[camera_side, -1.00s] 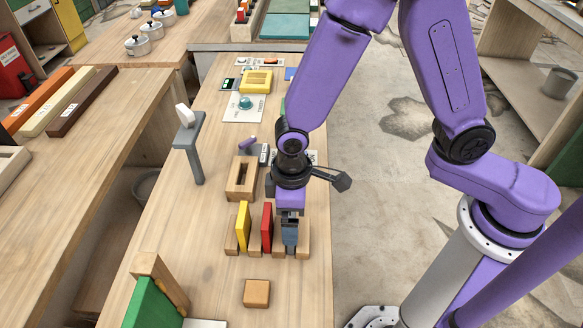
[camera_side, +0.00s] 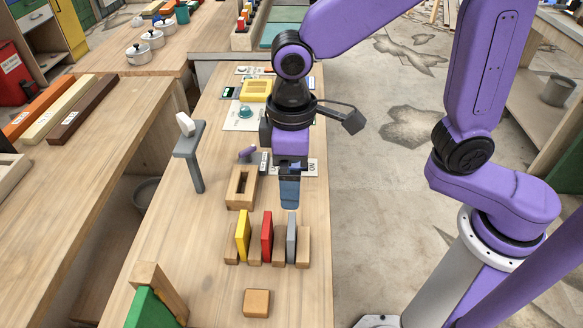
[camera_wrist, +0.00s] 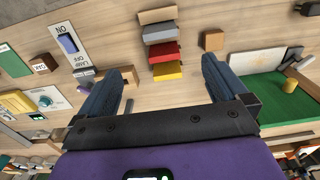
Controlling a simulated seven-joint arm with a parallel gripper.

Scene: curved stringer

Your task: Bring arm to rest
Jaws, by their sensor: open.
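My gripper (camera_side: 289,205) hangs fingers-down above the wooden bench and is empty. In the wrist view, my gripper (camera_wrist: 163,78) shows its two dark blue-grey fingers spread wide apart with nothing between them. Below it in the side view is a wooden slotted rack (camera_side: 254,257) holding a yellow plate (camera_side: 242,236), a red plate (camera_side: 267,237) and a grey plate (camera_side: 291,238), all upright. The grey plate is nearest under my fingers, apart from them. The wrist view also shows the yellow (camera_wrist: 168,71), red (camera_wrist: 164,52) and grey (camera_wrist: 160,34) plates.
A wooden slotted block (camera_side: 241,187) stands just left of my gripper. A grey stand (camera_side: 190,155) with a white piece on top rises further left. A small wooden block (camera_side: 257,302) and a green panel (camera_side: 152,309) are nearer the front. A yellow box (camera_side: 257,90) lies behind.

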